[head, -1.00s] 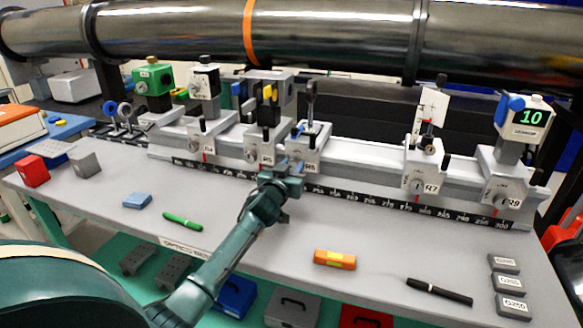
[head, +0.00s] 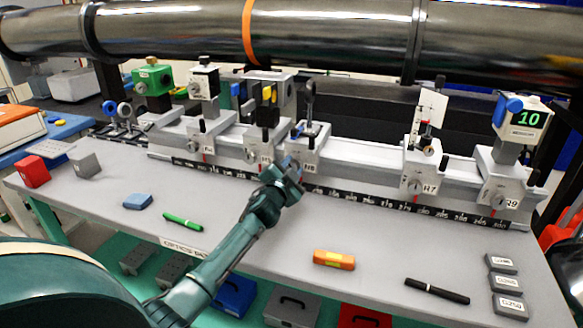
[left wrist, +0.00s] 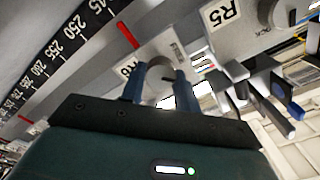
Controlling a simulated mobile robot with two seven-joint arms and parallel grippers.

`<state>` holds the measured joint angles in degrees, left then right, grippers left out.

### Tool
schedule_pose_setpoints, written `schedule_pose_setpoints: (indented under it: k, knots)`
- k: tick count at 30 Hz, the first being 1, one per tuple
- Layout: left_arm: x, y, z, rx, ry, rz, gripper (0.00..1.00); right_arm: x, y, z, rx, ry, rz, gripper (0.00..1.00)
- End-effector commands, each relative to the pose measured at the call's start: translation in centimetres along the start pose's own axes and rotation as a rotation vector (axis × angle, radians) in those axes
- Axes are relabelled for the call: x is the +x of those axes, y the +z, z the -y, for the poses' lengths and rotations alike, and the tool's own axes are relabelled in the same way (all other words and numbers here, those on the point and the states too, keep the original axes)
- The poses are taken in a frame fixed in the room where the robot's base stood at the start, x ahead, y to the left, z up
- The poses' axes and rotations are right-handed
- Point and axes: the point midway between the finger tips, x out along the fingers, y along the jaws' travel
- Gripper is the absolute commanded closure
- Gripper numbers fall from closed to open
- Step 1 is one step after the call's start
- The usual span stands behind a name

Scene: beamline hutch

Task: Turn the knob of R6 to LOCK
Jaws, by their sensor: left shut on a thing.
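The R6 carriage (head: 306,147) sits on the rail at mid-bench, its label just right of my left gripper (head: 289,164). In the left wrist view the two blue fingers (left wrist: 159,88) are shut on the R6 knob (left wrist: 158,70), a pale round knob between them. The R6 label (left wrist: 128,69) shows partly behind the left finger. My gripper covers the knob in the head view, and its pointer and the LOCK marking cannot be read. My right gripper is in neither view.
The R5 carriage (head: 262,142) stands close to the left of R6. R7 (head: 421,170) and R9 (head: 500,185) are farther right. An orange block (head: 334,260), a green marker (head: 183,222) and a black marker (head: 437,291) lie on the bench front.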

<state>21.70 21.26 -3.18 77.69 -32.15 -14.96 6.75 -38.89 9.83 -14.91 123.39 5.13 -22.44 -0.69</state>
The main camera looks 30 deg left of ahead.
Motion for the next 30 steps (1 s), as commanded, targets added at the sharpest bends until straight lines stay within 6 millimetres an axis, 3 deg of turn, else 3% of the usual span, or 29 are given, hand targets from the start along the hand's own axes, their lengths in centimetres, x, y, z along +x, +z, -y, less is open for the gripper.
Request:
schedule_pose_setpoints:
  k: [18, 30]
  knots:
    - [-0.01, 0.13, -0.19, 0.559, 0.001, 0.002, 0.92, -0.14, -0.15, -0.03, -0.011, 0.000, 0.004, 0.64]
    - [-0.01, 0.19, -0.27, 0.756, 0.001, 0.001, 0.92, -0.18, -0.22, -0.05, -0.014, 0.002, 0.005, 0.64]
